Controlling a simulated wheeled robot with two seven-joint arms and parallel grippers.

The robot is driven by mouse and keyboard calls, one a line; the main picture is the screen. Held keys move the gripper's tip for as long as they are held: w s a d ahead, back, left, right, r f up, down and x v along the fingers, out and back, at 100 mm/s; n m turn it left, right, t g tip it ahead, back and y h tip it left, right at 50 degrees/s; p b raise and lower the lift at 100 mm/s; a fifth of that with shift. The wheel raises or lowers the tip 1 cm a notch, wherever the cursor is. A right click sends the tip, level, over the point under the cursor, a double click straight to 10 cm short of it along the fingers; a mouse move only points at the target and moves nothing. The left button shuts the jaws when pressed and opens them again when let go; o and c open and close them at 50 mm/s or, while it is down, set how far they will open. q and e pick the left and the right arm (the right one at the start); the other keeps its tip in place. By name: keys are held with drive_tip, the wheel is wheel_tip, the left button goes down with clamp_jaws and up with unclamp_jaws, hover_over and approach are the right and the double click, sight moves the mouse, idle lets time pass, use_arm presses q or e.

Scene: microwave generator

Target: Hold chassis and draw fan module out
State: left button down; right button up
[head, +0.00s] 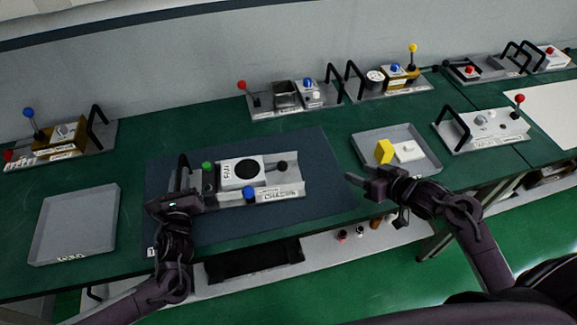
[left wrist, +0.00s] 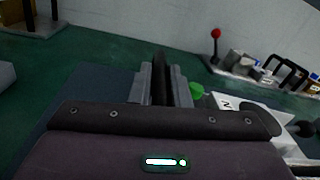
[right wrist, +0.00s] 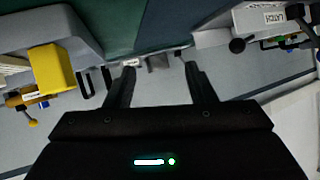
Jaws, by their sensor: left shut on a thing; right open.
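The grey chassis (head: 286,190) lies on the dark blue mat, with a green knob, a blue knob and a black knob on it. The white fan module (head: 241,172), with a round black opening, sits in the chassis; it shows partly in the left wrist view (left wrist: 230,103). My left gripper (head: 184,182) is shut on the black upright handle (left wrist: 158,75) at the chassis's left end. My right gripper (head: 357,178) is open and empty, right of the chassis and apart from it. The chassis's labelled end shows in the right wrist view (right wrist: 262,18).
A grey tray (head: 432,166) with a yellow block (head: 384,151) and a white part (head: 407,150) stands just beyond my right gripper. An empty grey tray (head: 75,225) lies at left. Several other handled units line the back. The mat (head: 330,205) is clear right of the chassis.

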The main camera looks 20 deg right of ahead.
drive_tip(key=a+r+n+y, duration=0.2)
drive_tip(key=a+r+y, duration=0.1)
drive_tip(key=a, duration=0.9)
drive_tip(key=x, duration=1.1)
drive_tip(key=shift+s+a+f, duration=0.1)
drive_tip(key=shift+s+f, duration=0.05)
drive_tip(key=shift+f, duration=0.05)
